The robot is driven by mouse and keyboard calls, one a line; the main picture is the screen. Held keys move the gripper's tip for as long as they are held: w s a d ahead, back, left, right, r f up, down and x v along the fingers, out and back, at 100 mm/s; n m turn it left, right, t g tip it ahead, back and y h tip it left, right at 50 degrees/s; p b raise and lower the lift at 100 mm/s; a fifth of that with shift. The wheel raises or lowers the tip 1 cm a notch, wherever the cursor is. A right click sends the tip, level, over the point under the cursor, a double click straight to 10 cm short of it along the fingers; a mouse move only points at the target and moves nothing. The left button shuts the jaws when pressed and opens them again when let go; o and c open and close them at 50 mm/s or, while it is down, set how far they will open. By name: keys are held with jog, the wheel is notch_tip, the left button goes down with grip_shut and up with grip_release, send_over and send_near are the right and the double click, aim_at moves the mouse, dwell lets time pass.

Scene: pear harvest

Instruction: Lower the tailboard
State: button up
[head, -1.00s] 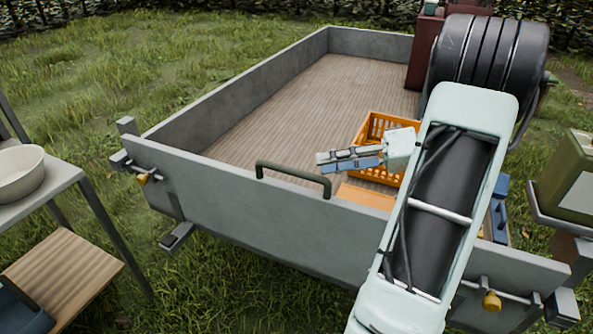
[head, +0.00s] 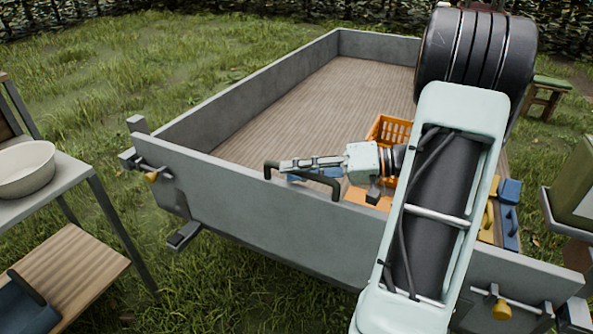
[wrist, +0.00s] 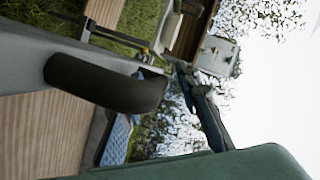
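The grey tailboard (head: 230,219) stands upright across the near end of the trailer. A dark bent handle (head: 334,188) rises from its top edge. My gripper (head: 285,170) reaches in from the right at the handle, its fingers lying across the handle's span. The left latch (head: 152,176) and right latch (head: 502,308) have yellow knobs.
An orange crate (head: 393,130) stands on the wooden trailer bed (head: 320,105) behind my gripper. Blue and yellow tools (head: 509,213) lie at the bed's right. A table with a white bowl (head: 26,170) stands at the left. Grass lies in front of the tailboard's left part.

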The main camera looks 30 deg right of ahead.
jog(key=shift+c, duration=0.5)
grip_shut()
jog(key=shift+s, duration=0.1)
